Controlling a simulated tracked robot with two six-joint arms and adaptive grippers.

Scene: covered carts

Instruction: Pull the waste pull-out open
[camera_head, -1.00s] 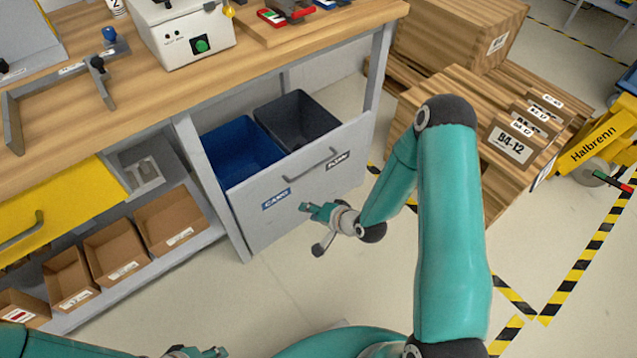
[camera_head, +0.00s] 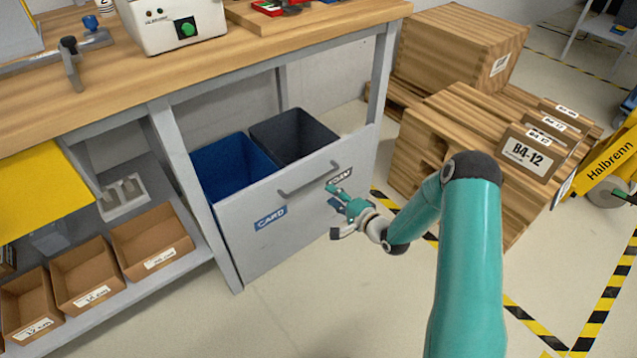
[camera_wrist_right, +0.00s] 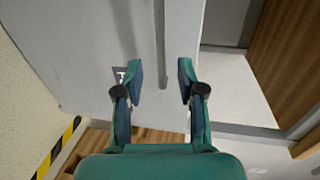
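The waste pull-out (camera_head: 238,238) is a light grey front panel under the workbench, with a bar handle (camera_head: 307,180) and a CARD label. A blue bin (camera_head: 233,165) and a dark grey bin (camera_head: 292,137) stand behind the panel. My right gripper (camera_head: 334,211) is open and empty in front of the panel, right of and below the handle in the head view. In the right wrist view its open fingertips (camera_wrist_right: 160,74) flank the line of the handle (camera_wrist_right: 160,35); I cannot tell how far off it is. My left gripper is not in view.
The wooden workbench (camera_head: 95,85) overhangs the pull-out. A yellow drawer (camera_head: 40,195) and several cardboard boxes (camera_head: 150,240) are at the left. Wooden crates (camera_head: 450,140) stand at the right. The floor (camera_head: 300,310) before the pull-out is clear.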

